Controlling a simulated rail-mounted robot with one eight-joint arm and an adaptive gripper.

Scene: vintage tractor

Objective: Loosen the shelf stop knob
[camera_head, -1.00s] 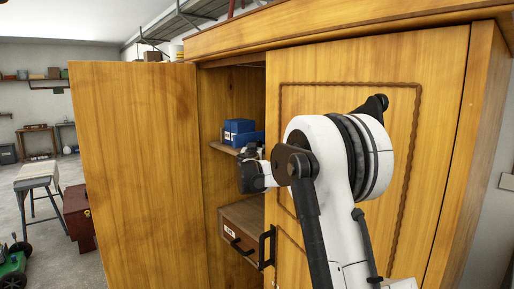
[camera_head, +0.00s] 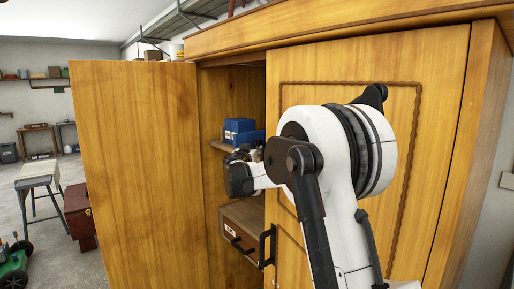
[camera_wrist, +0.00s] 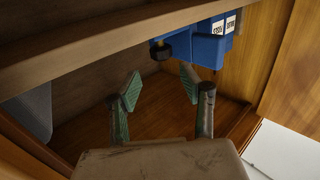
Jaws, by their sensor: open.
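A small dark knob (camera_wrist: 160,50) shows in the wrist view, at the left end of a blue box-like thing (camera_wrist: 205,45) with white labels. I take it for the shelf stop knob. My gripper (camera_wrist: 160,88) has its two green-padded fingers spread, with nothing between them. In the picture the fingertips are below the knob and apart from it. In the head view my gripper (camera_head: 238,178) is at the cabinet opening, just below the shelf with the blue boxes (camera_head: 240,131). The knob cannot be made out there, and my arm hides part of the opening.
The wooden cabinet's left door (camera_head: 140,170) stands open. Its right door (camera_head: 350,95), with a black handle (camera_head: 266,247), is behind my arm. A labelled wooden drawer (camera_head: 235,234) is below the shelf. A shelf board (camera_wrist: 90,50) crosses the top of the wrist view.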

